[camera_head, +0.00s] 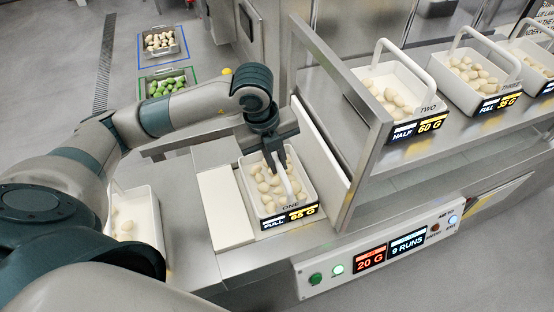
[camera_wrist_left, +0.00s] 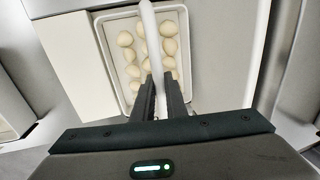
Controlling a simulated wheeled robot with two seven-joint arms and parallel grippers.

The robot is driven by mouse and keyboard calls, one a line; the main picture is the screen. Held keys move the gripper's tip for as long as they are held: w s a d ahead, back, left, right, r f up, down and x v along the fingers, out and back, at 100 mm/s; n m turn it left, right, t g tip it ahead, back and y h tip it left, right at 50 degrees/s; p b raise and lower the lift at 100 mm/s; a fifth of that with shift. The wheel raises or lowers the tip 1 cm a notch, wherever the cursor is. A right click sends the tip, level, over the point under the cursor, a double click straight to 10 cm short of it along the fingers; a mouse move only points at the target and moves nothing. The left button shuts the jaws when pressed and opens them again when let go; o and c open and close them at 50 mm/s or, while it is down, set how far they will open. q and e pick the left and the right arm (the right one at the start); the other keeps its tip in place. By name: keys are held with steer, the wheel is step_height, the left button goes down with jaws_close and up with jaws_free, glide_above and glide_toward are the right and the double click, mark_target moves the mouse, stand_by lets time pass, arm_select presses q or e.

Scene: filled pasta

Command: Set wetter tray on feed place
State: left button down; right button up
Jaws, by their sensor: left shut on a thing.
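A white tray (camera_head: 248,190) marked ONE, with label FULL 68 G, holds pale filled pasta. My left gripper (camera_head: 273,158) is above it, shut on its upright white handle (camera_head: 285,177). In the left wrist view the gripper fingers (camera_wrist_left: 160,97) sit either side of the handle (camera_wrist_left: 149,40), with the tray (camera_wrist_left: 104,50) below. The tray is beside a pale flat plate (camera_head: 222,205); I cannot tell whether it rests on the surface or hangs just above. Tray TWO (camera_head: 420,88) reads HALF 60 G, and tray THREE (camera_head: 510,68) reads FULL 35 G. My right gripper is not in view.
Trays TWO and THREE, and another at far right, stand on a raised metal shelf. A metal frame (camera_head: 362,150) rises right of tray ONE. A front panel (camera_head: 385,250) shows 20 G and 9 RUNS. A white bin (camera_head: 150,200) is at left; two trays lie on the floor.

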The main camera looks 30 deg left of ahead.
arm_select(q)
steer(key=shift+f, duration=0.35)
steer(key=c, duration=1.8)
jaws_free()
steer(key=shift+o, duration=0.2)
